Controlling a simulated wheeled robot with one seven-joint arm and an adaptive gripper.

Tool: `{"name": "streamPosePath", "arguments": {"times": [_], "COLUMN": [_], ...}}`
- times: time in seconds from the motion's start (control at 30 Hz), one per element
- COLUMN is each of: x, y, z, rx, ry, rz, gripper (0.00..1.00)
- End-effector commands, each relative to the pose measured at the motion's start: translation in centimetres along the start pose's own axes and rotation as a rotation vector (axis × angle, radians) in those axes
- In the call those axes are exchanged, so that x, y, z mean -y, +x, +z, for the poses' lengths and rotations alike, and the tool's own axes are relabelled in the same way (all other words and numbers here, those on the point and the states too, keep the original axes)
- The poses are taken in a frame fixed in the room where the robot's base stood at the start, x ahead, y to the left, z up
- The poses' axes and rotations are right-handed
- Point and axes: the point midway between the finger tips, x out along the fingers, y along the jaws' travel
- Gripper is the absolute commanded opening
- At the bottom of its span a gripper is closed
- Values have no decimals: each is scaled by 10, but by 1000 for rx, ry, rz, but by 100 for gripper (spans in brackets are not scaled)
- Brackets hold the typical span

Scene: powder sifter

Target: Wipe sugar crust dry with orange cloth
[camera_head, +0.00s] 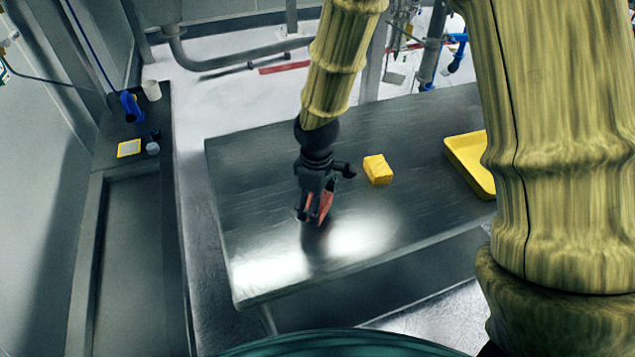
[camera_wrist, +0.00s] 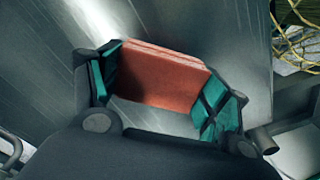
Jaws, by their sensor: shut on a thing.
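My gripper (camera_head: 318,207) is over the left part of the dark metal table (camera_head: 260,160). It is shut on a folded orange cloth (camera_wrist: 160,78), which sits between the two teal finger pads in the wrist view. In the head view the cloth (camera_head: 326,205) shows as a small orange-red patch between the fingers. It appears held above the tabletop, though I cannot tell the exact gap. I cannot make out a sugar crust in either view. A bright glare lies on the table just below the gripper.
A yellow block (camera_head: 378,169) stands on the table to the right of my gripper. A yellow tray (camera_head: 462,160) lies at the right, partly hidden by my arm. A side counter at left holds a white cup (camera_head: 151,90), a blue item (camera_head: 131,107) and small things. The table's front is clear.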

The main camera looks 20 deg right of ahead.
Motion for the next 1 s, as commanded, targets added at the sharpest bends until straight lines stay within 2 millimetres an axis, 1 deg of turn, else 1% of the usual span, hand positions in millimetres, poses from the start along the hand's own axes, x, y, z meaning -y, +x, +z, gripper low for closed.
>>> {"name": "streamPosePath", "arguments": {"times": [0.03, 0.4, 0.5, 1.0], "x": [0, 0, 0, 0], "y": [-10, -43, -48, -48], "z": [0, -1, -1, -1], "rx": [-1, -1, -1, -1], "ry": [0, -1, -1, 0], "rz": [1, 1, 1, 1], "gripper": [45, 45, 45, 45]}}
